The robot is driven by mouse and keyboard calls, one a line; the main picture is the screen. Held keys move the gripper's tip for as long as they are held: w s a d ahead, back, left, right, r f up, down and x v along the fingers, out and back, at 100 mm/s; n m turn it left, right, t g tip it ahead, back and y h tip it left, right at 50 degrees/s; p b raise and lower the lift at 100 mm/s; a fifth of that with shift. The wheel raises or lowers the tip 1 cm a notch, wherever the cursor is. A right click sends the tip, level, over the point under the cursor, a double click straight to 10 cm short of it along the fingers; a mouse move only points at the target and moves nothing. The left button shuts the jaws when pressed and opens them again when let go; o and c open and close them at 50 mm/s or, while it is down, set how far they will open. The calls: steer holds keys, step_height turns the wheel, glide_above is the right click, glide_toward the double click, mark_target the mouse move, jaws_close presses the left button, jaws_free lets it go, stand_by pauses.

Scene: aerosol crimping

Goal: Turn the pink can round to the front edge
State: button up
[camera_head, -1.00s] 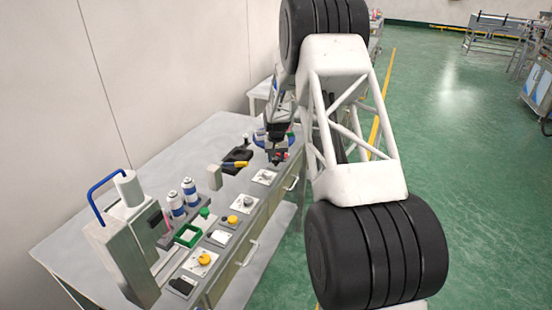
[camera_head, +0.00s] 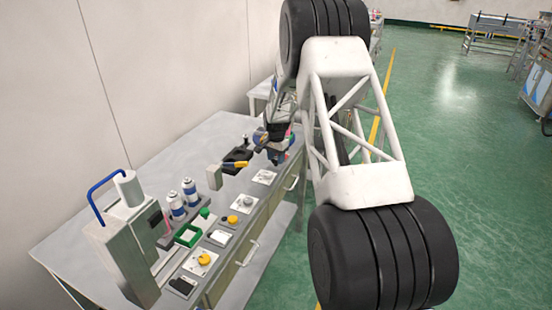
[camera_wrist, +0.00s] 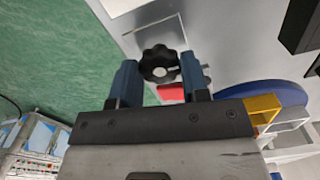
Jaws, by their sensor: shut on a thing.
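My gripper (camera_wrist: 160,78) shows in the wrist view with its two blue fingers on either side of a black lobed knob (camera_wrist: 160,62), shut on it. A blue round disc (camera_wrist: 262,92), apparently a turntable, lies to the right of the fingers. A small red patch (camera_wrist: 171,92) shows just below the knob between the fingers; I cannot tell what it belongs to. I cannot make out a pink can for sure.
The bench (camera_head: 82,228) carries blue-and-white spray cans (camera_head: 190,192), a green tray (camera_head: 187,235), a press with a blue handle (camera_head: 105,183) and several knob panels along its front. A yellow box (camera_wrist: 262,104) sits near the disc. Green floor is open right of the bench.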

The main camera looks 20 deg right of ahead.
mark_target(276, 159)
stand_by(0.3)
steer(key=o, duration=0.9)
steer(key=shift+o, duration=0.2)
steer(key=shift+r, duration=0.15)
steer(key=shift+r, duration=3.75)
